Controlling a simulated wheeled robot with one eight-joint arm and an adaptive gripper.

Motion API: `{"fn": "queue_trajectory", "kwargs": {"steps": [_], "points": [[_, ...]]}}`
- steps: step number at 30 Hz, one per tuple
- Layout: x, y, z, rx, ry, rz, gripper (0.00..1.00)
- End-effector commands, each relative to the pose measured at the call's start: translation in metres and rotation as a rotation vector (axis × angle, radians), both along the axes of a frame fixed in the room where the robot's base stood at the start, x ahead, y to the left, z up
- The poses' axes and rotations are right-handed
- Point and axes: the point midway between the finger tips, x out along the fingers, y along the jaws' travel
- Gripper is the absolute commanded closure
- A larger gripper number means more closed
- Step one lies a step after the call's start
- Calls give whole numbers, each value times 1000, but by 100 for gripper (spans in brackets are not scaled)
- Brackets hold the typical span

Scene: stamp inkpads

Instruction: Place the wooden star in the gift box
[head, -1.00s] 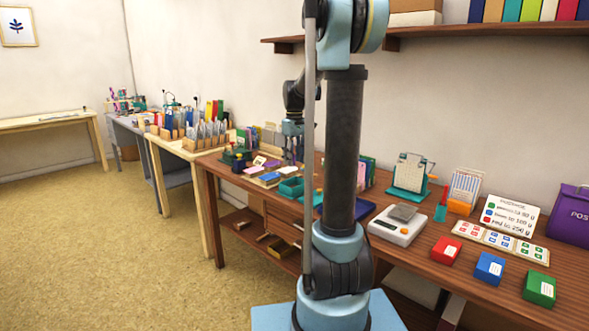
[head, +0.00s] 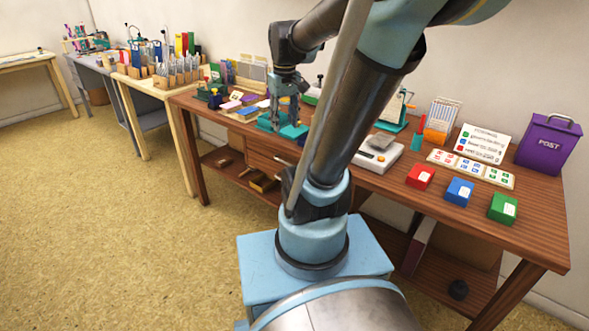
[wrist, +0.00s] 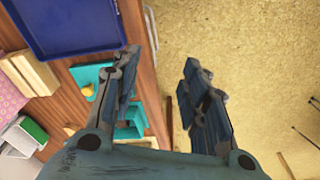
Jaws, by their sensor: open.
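My gripper (wrist: 160,80) is open and empty, pointing down at the table's front edge, with one finger over the wood and the other over the floor. In the head view my gripper (head: 284,112) is by the teal items at the table's middle. A small yellow-tan piece (wrist: 88,90) lies on or in a teal item left of my gripper in the wrist view. It may be the wooden star, but its shape is too small to tell. A teal open container (wrist: 130,122) is partly hidden behind the left finger. I cannot tell which thing is the gift box.
A dark blue tray (wrist: 70,45) lies near the gripper. A white scale (head: 377,153) and red (head: 420,176), blue (head: 458,191) and green (head: 503,207) boxes stand farther right. A purple post box (head: 548,143) is at the right end. The floor in front is clear.

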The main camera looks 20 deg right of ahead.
Motion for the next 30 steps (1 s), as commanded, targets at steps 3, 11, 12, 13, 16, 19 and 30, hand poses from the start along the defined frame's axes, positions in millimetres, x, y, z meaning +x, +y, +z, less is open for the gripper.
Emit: {"fn": "queue_trajectory", "kwargs": {"steps": [3, 11, 12, 13, 16, 19, 30], "points": [[-33, 0, -19, 6, -18, -46, 59], [-92, 0, -67, 19, -57, -146, 59], [-99, 0, -74, 22, -62, -160, 59], [-104, 0, -79, 23, -66, -170, 59], [-116, 0, -93, 28, -77, -196, 59], [-124, -4, -103, 31, -82, -213, 59], [-127, -4, -107, 32, -86, -222, 59]]}}
